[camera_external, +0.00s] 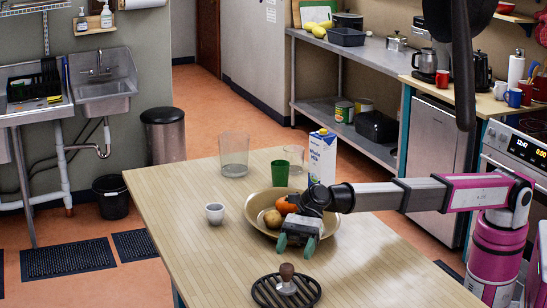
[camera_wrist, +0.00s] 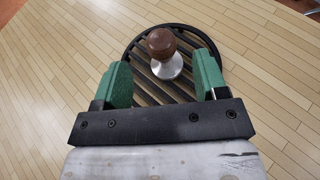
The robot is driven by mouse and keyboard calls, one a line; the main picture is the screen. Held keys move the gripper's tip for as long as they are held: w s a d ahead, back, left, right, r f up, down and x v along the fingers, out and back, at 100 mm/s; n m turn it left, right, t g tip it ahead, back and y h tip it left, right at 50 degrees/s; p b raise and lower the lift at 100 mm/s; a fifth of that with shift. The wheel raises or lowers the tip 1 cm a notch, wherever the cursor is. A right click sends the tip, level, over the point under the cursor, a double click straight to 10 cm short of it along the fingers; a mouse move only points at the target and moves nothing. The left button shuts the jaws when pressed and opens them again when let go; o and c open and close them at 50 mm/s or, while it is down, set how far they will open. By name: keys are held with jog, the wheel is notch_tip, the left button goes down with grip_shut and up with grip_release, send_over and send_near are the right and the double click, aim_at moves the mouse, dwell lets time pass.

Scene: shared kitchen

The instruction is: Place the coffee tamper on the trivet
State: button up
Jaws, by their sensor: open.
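The coffee tamper (camera_external: 287,280) has a dark brown knob handle and a silver metal base. It stands upright on the round black slatted trivet (camera_external: 261,297) near the front of the wooden table. The wrist view also shows the tamper (camera_wrist: 164,50) on the trivet (camera_wrist: 143,42), with the slats visible around its base. My gripper (camera_external: 296,246) is open, with green fingers. It is above the table, behind the trivet in the external view. In the wrist view, the tamper shows beyond and between the fingertips of my gripper (camera_wrist: 163,68), apart from both.
A tan bowl (camera_external: 258,231) with a potato and an orange fruit sits beside my gripper. The left front of the table is clear.

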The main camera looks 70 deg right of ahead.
jog(key=shift+v, duration=2.05)
